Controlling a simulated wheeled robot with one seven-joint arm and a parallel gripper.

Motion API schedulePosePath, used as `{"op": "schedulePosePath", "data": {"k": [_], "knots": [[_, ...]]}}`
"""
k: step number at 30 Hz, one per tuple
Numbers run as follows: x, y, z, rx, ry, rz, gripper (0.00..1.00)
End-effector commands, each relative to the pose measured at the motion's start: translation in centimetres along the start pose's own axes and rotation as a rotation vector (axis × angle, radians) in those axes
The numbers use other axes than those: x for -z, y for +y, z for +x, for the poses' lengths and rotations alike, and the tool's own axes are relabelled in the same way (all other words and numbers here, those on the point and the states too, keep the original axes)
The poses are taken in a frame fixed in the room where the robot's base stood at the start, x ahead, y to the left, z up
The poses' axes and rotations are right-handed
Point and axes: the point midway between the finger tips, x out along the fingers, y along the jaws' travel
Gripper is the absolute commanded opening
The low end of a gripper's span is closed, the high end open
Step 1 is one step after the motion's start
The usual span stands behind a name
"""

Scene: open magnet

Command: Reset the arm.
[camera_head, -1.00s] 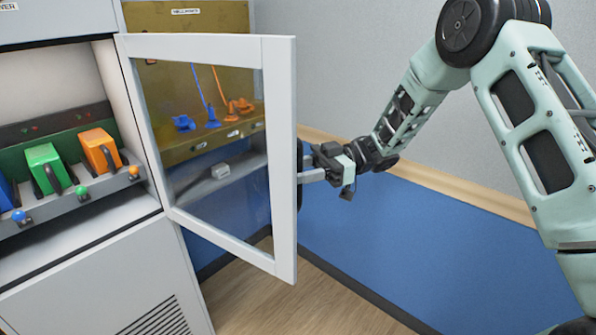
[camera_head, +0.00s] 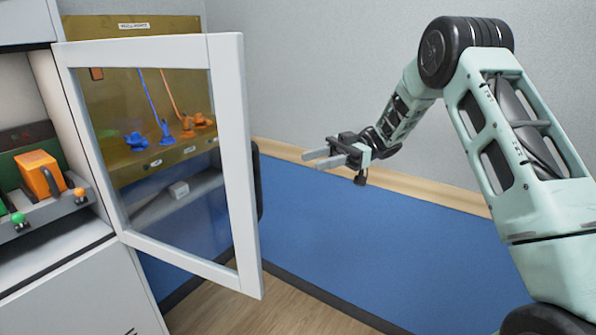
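My gripper (camera_head: 314,159) is at the centre of the head view, to the right of the open glass door. Its two pale fingers are spread apart with nothing between them. They point left toward the door and are clear of it. My arm bends up and over to the right, in front of the wall. The white-framed door (camera_head: 228,140) of the cabinet (camera_head: 70,290) stands swung open, with a dark handle (camera_head: 256,180) on its right edge.
Inside the cabinet an orange block with a handle (camera_head: 40,174) sits on a grey ledge. Behind the glass is a yellow-brown panel (camera_head: 105,95) with blue and orange corded items. The blue lower wall (camera_head: 340,240) and the space right of the door are free of objects.

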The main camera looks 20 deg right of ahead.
Motion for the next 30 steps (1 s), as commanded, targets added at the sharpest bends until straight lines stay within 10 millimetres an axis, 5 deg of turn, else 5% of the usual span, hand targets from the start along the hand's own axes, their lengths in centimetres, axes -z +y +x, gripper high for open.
{"op": "schedulePosePath", "data": {"k": [6, 23, 30], "knots": [[0.0, 0.0, -1.7, 0.001, 0.0, -0.001, 0.39], [0.1, 0.1, -1.6, -0.006, -0.002, -0.004, 0.39], [1.9, 5.2, 0.9, -0.344, -0.086, -0.125, 0.39]]}}
